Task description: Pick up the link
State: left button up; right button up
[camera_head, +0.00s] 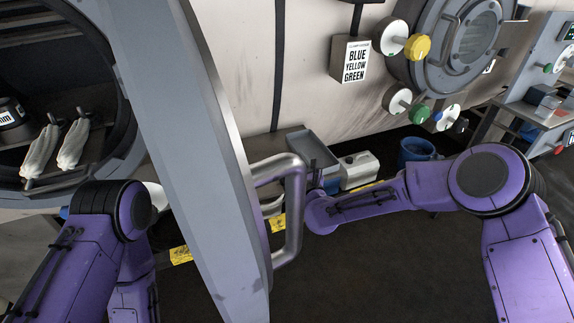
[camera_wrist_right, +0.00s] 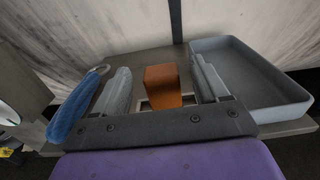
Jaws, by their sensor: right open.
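My right gripper (camera_wrist_right: 161,78) is open in the right wrist view, its two grey fingers spread apart. An orange-brown block (camera_wrist_right: 163,86) stands between the fingers, with visible gaps on both sides, and its base is partly hidden by the gripper's mount. A blue roll with a metal ring at its end (camera_wrist_right: 76,106) lies left of the left finger. I cannot tell for sure which thing is the link. In the head view my right arm reaches behind the door handle, and its gripper is hidden there. My left gripper is out of sight.
A grey tray (camera_wrist_right: 248,75) lies just right of the right finger on a bench; the tray also shows in the head view (camera_head: 314,151). A large open door with a metal handle (camera_head: 296,200) stands between my arms. A white canister (camera_head: 358,170) and blue bucket (camera_head: 416,152) stand behind my right arm.

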jog(key=x, duration=0.2)
jog(key=shift+w+a+f, duration=0.1)
jog(key=shift+w+a, duration=0.05)
jog(key=shift+w, duration=0.2)
jog(key=c, duration=1.1)
jog(key=shift+r, duration=0.5)
jog(key=r, duration=0.1)
jog(key=r+b, duration=0.1)
jog(key=r, duration=0.1)
jog(key=shift+s, duration=0.35)
jog(key=s+r, duration=0.3)
jog(key=s, duration=0.1)
jog(key=s+r+b, duration=0.1)
jog(key=s+r, duration=0.2)
jog(key=s, duration=0.2)
jog(key=s+r, duration=0.3)
jog(key=s, duration=0.1)
jog(key=shift+s, duration=0.25)
